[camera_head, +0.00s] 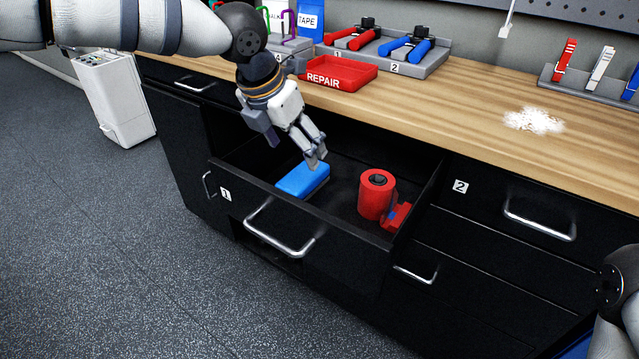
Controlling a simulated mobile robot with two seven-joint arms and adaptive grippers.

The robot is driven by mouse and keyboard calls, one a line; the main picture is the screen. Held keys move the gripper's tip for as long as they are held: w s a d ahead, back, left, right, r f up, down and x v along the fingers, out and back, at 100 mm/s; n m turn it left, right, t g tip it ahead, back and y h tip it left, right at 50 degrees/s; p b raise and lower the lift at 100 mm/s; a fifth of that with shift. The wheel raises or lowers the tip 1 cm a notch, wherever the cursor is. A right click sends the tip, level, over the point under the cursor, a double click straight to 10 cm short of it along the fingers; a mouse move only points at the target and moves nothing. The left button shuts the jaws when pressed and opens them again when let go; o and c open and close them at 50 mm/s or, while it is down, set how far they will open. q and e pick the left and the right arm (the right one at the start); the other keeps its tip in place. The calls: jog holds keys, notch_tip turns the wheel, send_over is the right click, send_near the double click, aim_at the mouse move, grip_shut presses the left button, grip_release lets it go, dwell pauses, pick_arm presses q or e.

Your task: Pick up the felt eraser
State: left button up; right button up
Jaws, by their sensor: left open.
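A blue block (303,180), which looks like the felt eraser, lies in the left part of the open drawer marked 1 (300,224). My left gripper (296,153) is open and points down over the drawer. One fingertip is just above the block's far right end and overlaps it in the picture; I cannot tell if they touch. Nothing is between the fingers. My right gripper is out of view; only a part of my right arm shows at the lower right edge.
A red roll (374,194) and a small red and blue item (397,216) sit in the drawer's right part. The wooden worktop (420,107) overhangs the drawer's back. A red REPAIR tray (339,74) and white powder (533,121) are on it. A grey-white bin (116,98) stands at left.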

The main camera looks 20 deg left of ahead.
aim_at(302, 174)
pick_arm(q)
jog(key=x, duration=0.3)
jog(key=shift+a+f, duration=0.2)
jog(key=shift+f, duration=0.25)
jog(key=x, duration=0.3)
jog(key=b+x, duration=0.1)
jog(key=x, duration=0.1)
jog(key=shift+s+f, duration=0.1)
jog(key=shift+f, duration=0.35)
jog(key=shift+r, duration=0.1)
jog(key=c, duration=1.3)
